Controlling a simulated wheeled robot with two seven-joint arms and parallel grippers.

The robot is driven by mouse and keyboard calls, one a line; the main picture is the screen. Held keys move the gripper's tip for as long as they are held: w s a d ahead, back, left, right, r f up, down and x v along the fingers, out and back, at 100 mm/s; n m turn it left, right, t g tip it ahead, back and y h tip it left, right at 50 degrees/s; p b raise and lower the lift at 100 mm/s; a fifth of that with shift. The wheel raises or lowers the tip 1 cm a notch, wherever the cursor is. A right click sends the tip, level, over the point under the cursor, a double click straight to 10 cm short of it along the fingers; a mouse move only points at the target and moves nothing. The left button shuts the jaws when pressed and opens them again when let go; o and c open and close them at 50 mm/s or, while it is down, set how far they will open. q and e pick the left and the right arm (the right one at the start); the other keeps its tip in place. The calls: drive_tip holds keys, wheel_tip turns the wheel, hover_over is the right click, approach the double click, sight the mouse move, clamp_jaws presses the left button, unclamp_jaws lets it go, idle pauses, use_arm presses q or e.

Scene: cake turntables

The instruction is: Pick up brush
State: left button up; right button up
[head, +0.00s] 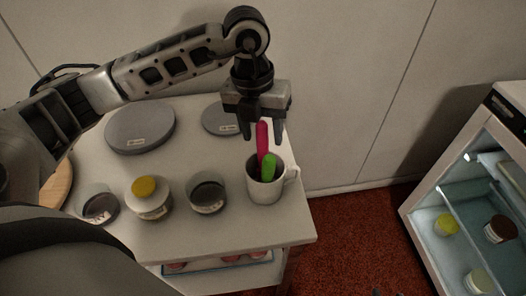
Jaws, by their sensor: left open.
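A white mug (276,188) stands near the right edge of the table. Two handles stick up out of it, a pink-red one (262,143) and a shorter green one (268,167). Either may be the brush; the lower ends are hidden inside the mug. My left gripper (263,133) points down above the mug, open, with its fingers on either side of the top of the pink-red handle in this view. Whether they touch it I cannot tell. My right gripper is not in view.
Two grey turntables (140,130) (222,118) lie at the back of the white table (225,235). A yellow-lidded jar (150,200) and two dark-filled glass jars (207,193) (99,206) stand left of the mug. A glass-fronted cabinet (425,195) with jars stands right.

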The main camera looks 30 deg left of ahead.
sight(263, 141)
use_arm(q)
drive_tip(key=shift+w+f, duration=0.2)
drive_tip(key=shift+f, duration=1.6)
clamp_jaws()
drive_tip(key=shift+r, duration=0.1)
